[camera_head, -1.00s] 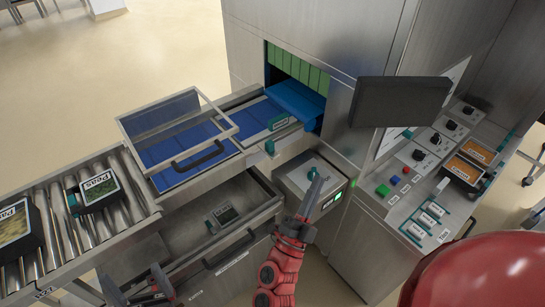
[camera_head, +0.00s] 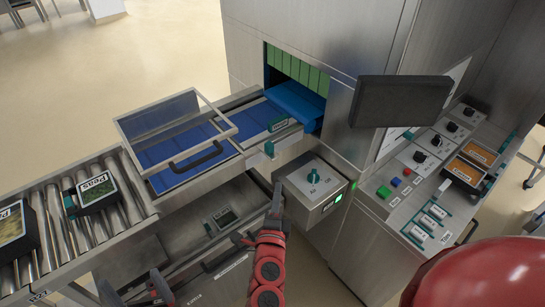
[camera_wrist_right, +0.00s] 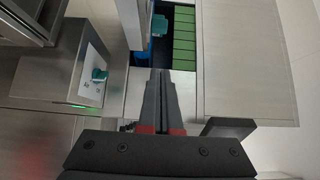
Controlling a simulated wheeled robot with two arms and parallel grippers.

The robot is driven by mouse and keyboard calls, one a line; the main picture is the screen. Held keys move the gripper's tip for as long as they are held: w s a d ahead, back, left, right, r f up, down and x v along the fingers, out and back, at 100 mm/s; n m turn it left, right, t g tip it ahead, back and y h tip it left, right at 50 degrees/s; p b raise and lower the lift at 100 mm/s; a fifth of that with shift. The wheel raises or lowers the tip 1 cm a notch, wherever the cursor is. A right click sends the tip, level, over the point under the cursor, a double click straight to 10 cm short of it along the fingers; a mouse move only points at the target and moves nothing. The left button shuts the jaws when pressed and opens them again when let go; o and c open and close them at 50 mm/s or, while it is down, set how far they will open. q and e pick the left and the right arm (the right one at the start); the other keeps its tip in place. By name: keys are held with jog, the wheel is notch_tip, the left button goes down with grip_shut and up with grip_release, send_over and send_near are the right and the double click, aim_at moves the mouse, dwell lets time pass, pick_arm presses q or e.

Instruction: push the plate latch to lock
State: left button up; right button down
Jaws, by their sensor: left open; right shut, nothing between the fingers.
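The plate latch, a small teal tab (camera_head: 269,148), sits on the front edge of the sealer's blue infeed bed. A teal piece that appears to be this latch shows beyond the fingertips in the right wrist view (camera_wrist_right: 160,25). My right gripper (camera_head: 278,190) is shut and empty, below the latch and just left of the box with the teal knob. Its closed fingers (camera_wrist_right: 160,75) point toward the latch, with a visible gap. My left gripper (camera_head: 135,291) is open and empty at the bottom left, in front of the lower drawer.
The knob box (camera_head: 328,199) stands close to the right of my right gripper. A clear-lidded frame with a black handle (camera_head: 197,158) is raised over the blue bed (camera_head: 180,150). A roller conveyor (camera_head: 60,230) carries labelled trays at left. A control panel (camera_head: 425,180) is at right.

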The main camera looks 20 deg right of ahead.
jog(key=p, duration=0.3)
send_near(272, 157)
jog(key=w+d+r, duration=0.1)
jog(key=w, duration=0.1)
jog(key=w+d, duration=0.1)
jog(key=w, duration=0.1)
jog(key=w+d+r, duration=0.1)
jog(key=w+d, duration=0.1)
jog(key=shift+r, duration=0.3)
jog(key=shift+w+a+f, duration=0.1)
jog(key=shift+w+a, duration=0.1)
jog(key=shift+w, duration=0.35)
